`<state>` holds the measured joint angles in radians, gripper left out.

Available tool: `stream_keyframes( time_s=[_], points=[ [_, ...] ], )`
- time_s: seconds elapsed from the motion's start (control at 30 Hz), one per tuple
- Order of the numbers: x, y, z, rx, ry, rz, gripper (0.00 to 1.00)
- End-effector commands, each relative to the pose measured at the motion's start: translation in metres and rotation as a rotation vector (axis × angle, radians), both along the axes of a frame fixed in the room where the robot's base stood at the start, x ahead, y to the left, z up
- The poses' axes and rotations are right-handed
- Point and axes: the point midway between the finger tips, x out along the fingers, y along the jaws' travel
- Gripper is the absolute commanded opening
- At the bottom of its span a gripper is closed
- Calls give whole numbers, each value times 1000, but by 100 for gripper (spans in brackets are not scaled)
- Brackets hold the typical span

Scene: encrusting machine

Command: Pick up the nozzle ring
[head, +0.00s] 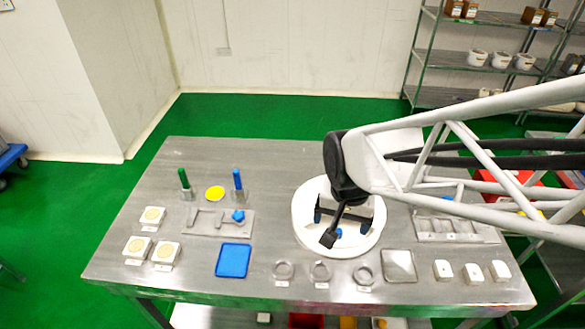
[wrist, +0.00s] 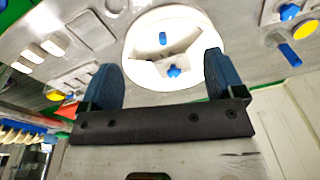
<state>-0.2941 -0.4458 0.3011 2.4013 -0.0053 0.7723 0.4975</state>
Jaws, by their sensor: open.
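Three grey rings lie in a row along the table's front: a left ring (head: 284,262), a middle ring (head: 320,263) and a right ring (head: 363,265). Each has a small label in front, too small to read, so I cannot tell which is the nozzle ring. My gripper (head: 342,218) is open and empty above the round white dish, behind the rings and apart from them. In the wrist view its two blue fingers (wrist: 158,60) stand wide apart with nothing between them. No ring is clearly visible in the wrist view.
The round white dish (head: 305,236) holds blue parts (wrist: 174,72). Left of the rings lies a blue tray (head: 232,261); right are a square grey plate (head: 399,266) and white blocks (head: 472,273). A grey rack (head: 205,232) and upright handles (head: 238,184) stand at left.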

Motion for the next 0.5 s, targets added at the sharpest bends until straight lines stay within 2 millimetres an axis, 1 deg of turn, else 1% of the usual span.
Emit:
stream_keyframes(
  time_s=[0.03, 0.23, 0.5],
  points=[
    [3, 11, -11, -1, 15, -6, 88],
    [8, 52, -49, 0, 50, -58, 88],
    [4, 102, -102, -11, 92, -126, 88]
  ],
)
